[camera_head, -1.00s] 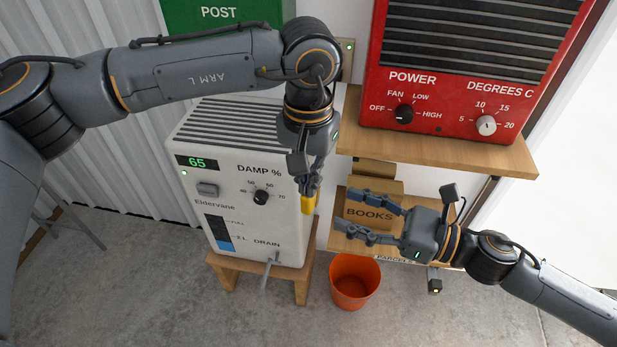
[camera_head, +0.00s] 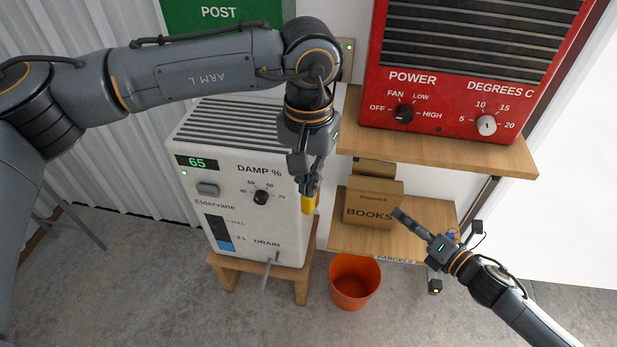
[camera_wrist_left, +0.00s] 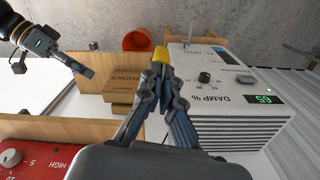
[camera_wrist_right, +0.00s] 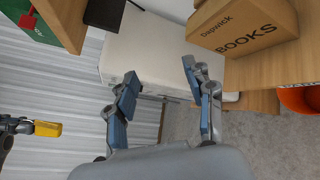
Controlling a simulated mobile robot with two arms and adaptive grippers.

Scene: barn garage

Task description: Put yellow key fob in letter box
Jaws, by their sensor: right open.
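The yellow key fob (camera_head: 308,205) is held at the tips of my left gripper (camera_head: 311,188), in front of the white dehumidifier's right edge. The fob also shows in the left wrist view (camera_wrist_left: 160,53), between the shut fingertips, and in the right wrist view (camera_wrist_right: 48,129). The letter box, a green box marked POST (camera_head: 222,13), is at the top of the head view, behind my left arm and cut by the frame. My right gripper (camera_wrist_right: 160,75) is open and empty, near the shelf's right part; in the head view (camera_head: 402,217) its fingers overlap.
The dehumidifier (camera_head: 222,185) stands on a wooden stool. A red heater (camera_head: 455,75) sits on the upper shelf (camera_head: 440,150). A cardboard box marked BOOKS (camera_head: 372,208) is on the lower shelf (camera_head: 425,242). An orange bucket (camera_head: 354,282) stands on the floor below.

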